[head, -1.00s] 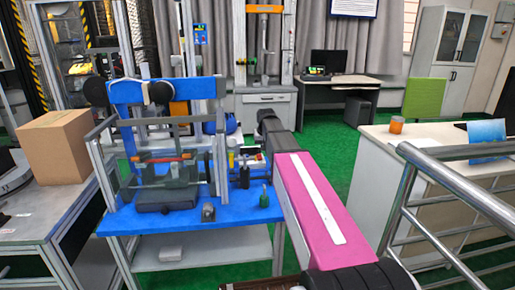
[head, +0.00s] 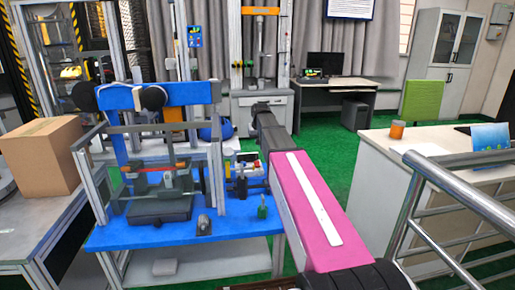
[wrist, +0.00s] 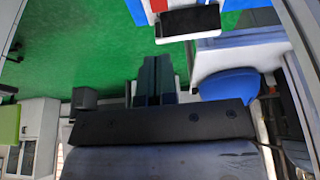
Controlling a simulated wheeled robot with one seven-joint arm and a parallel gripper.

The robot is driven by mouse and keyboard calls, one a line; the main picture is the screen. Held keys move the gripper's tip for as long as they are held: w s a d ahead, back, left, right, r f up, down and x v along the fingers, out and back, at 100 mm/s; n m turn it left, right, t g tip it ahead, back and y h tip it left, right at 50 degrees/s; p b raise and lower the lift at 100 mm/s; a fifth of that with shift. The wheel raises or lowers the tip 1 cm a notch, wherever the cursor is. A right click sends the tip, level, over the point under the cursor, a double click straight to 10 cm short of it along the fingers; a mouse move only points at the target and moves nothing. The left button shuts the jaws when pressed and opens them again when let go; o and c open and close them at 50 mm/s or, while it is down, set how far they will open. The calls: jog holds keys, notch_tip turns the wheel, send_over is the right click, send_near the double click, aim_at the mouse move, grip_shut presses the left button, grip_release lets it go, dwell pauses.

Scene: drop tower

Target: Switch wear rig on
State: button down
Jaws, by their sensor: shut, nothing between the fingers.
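The rig that looks like the wear rig (head: 160,97), with a blue crossbeam, a grey frame and dark round parts, stands on a blue-topped table (head: 150,236) left of my arm. A small unit with red and yellow parts (head: 243,166) sits at its right side; I cannot tell whether it holds the switch. My gripper (wrist: 158,58) shows in the wrist view as two dark fingers, shut together and empty, over green floor. A white part with a black face (wrist: 190,20) shows at the top of the wrist view, apart from the fingers.
A cardboard box (head: 40,158) stands on a grey bench at left. A metal railing (head: 470,200) and a white counter (head: 375,180) stand at right. A blue rounded object (wrist: 228,85) shows in the wrist view. Green floor lies open between the blue table and counter.

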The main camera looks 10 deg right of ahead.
aim_at(257, 162)
jog(key=x, duration=1.2)
jog(key=shift+w+f, duration=0.1)
jog(key=shift+f, duration=0.2)
